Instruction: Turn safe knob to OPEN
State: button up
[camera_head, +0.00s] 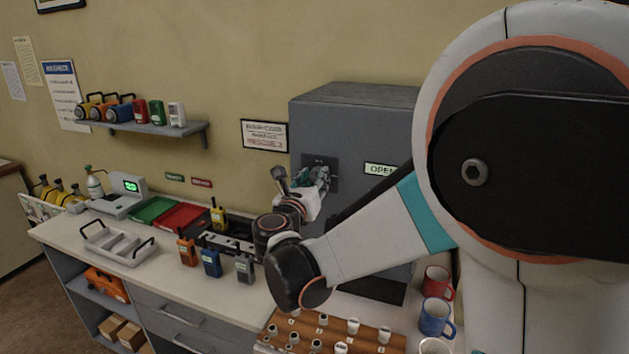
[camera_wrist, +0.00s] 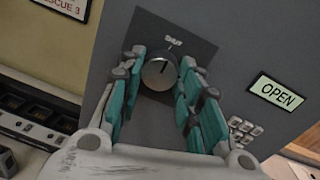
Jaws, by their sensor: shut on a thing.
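The safe (camera_head: 355,110) is a grey box at the back of the counter. Its round metal safe knob (camera_wrist: 158,73) sits on a dark square plate (camera_wrist: 150,30) in the wrist view, with a short label above it that is too blurred to read surely. A sign (camera_wrist: 276,93) reading OPEN is to the right on the safe's face; it also shows in the head view (camera_head: 380,169). My gripper (camera_wrist: 163,62) is shut on the knob, its teal-padded fingers at the knob's left and right sides. In the head view my gripper (camera_head: 318,174) hides the knob.
A keypad (camera_wrist: 245,128) lies below the OPEN sign. Radios (camera_head: 211,262), a green tray (camera_head: 150,209), a red tray (camera_head: 183,216) and a grey carrier (camera_head: 118,246) stand on the counter to the left. Mugs (camera_head: 436,317) and a wooden peg board (camera_head: 330,333) are in front.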

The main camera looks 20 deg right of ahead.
jog(key=shift+m, duration=0.4)
jog(key=m+b, duration=0.1)
jog(key=m, duration=0.3)
jog(key=shift+f+b, duration=0.1)
jog(key=shift+b, duration=0.3)
jog(key=m+b, duration=0.1)
jog(key=m, duration=0.3)
jog(key=shift+m, duration=0.3)
jog(key=m+b, duration=0.1)
jog(key=m, duration=0.3)
jog(key=shift+m+h, duration=0.4)
jog(key=m, duration=0.4)
jog(key=shift+a, duration=0.1)
jog(key=shift+m+b, duration=0.3)
jog(key=shift+m, duration=0.1)
jog(key=o, duration=1.1)
jog(key=shift+c, duration=0.2)
